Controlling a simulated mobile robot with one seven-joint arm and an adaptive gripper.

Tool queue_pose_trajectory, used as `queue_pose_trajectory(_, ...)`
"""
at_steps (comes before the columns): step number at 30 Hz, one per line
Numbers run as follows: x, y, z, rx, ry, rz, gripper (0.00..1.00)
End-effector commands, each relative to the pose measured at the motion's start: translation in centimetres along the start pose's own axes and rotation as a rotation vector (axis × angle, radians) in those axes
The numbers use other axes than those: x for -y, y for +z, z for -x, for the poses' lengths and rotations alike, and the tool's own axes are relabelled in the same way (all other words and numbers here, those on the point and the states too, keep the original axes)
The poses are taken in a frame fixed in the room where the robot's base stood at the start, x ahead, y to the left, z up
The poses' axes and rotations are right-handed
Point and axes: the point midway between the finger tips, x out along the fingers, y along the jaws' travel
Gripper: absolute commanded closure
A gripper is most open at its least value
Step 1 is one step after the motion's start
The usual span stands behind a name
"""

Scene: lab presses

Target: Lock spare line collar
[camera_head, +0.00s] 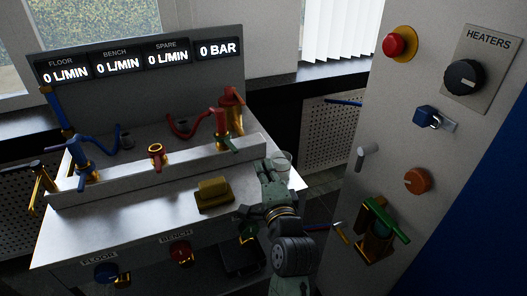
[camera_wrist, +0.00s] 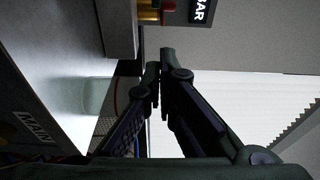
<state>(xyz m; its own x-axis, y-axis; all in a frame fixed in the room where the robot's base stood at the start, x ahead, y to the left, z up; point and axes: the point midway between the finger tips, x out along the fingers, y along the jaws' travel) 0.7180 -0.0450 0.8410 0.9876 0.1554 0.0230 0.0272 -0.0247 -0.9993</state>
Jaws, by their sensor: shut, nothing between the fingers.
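The panel label SPARE (camera_head: 167,51) reads 0 L/MIN. Below it, a red hose (camera_head: 185,132) runs to a red fitting (camera_head: 220,124) with a green lever at its foot, on the bench's raised ledge. A short open brass and red port (camera_head: 156,154) stands further left on the ledge. I cannot tell for sure which part is the spare line collar. My gripper (camera_head: 266,167) is at the bench's right end, right of the red fitting and apart from it. In the wrist view my gripper (camera_wrist: 160,62) is shut and empty, its fingertips together. A red and brass part (camera_wrist: 165,13) shows beyond them.
A clear glass (camera_head: 281,160) stands beside my gripper; it also shows in the wrist view (camera_wrist: 98,96). A yellow block (camera_head: 213,192) lies on the bench. A blue fitting (camera_head: 79,155) stands at left. A grey cabinet (camera_head: 399,130) with knobs and a green-handled valve (camera_head: 386,218) is at right.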

Motion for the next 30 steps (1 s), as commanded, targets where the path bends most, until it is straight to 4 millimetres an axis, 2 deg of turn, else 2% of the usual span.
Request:
queue_pose_trajectory(4,-1.0,-0.9,0.1,-0.014,0.025,-0.034,1.0)
queue_pose_trajectory(8,-0.9,-0.9,-1.3,-0.013,0.025,-0.034,1.0)
queue_pose_trajectory(20,-0.8,-1.0,-9.7,-0.012,0.023,-0.031,1.0)
queue_pose_trajectory(24,-0.9,1.1,-8.9,-0.011,0.025,-0.03,1.0)
queue_pose_trajectory(30,-0.9,2.6,-8.4,-0.013,0.023,-0.03,1.0)
